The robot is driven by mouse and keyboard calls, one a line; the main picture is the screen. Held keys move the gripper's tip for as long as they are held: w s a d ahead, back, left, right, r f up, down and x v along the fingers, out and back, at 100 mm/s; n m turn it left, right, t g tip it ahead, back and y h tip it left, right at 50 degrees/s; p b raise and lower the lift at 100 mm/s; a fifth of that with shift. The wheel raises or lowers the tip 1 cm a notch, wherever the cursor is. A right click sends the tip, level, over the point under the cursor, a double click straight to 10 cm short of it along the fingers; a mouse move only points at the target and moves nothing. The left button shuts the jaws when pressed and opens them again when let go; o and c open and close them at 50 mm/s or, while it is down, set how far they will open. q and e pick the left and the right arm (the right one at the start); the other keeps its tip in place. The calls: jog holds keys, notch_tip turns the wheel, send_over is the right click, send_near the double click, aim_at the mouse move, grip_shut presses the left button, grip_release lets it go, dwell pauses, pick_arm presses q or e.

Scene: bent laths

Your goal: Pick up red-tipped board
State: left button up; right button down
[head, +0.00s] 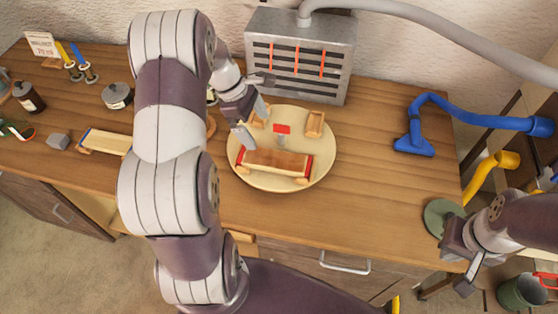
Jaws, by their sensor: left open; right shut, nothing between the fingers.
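The red-tipped board (272,161), a brown wooden lath with red bands at both ends, lies on small wooden supports on the front part of a round pale tray (324,160). My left gripper (253,122) is open above the tray's left part. One of its fingers is close to the board's left end in the picture; I cannot tell whether they touch. Nothing shows between its fingers. My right gripper (470,271) is shut and empty at the lower right, beyond the worktop's front right corner, far from the board.
A small red-topped piece (282,129) and a wooden block (315,123) stand behind the board. A grey slotted box (301,58) with a hose stands behind the tray. A paler board (107,141) lies left, partly behind my arm. A blue nozzle (414,146) lies right; the worktop between is clear.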

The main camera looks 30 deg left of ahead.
pick_arm(q)
send_near(275, 159)
jog(key=f, duration=0.1)
jog(key=w+d+f, duration=0.1)
jog(key=shift+f+p, duration=0.35)
jog(key=shift+p, duration=0.05)
jog(key=shift+f, duration=0.4)
jog(key=x, duration=0.1)
jog(key=p+x, duration=0.1)
jog(key=x, duration=0.2)
jog(key=shift+s+d+p, duration=0.2)
jog(key=shift+s+p, duration=0.1)
jog(key=shift+s, duration=0.1)
jog(key=shift+w+f, duration=0.15)
jog(key=shift+f, duration=0.25)
jog(key=c, duration=1.2)
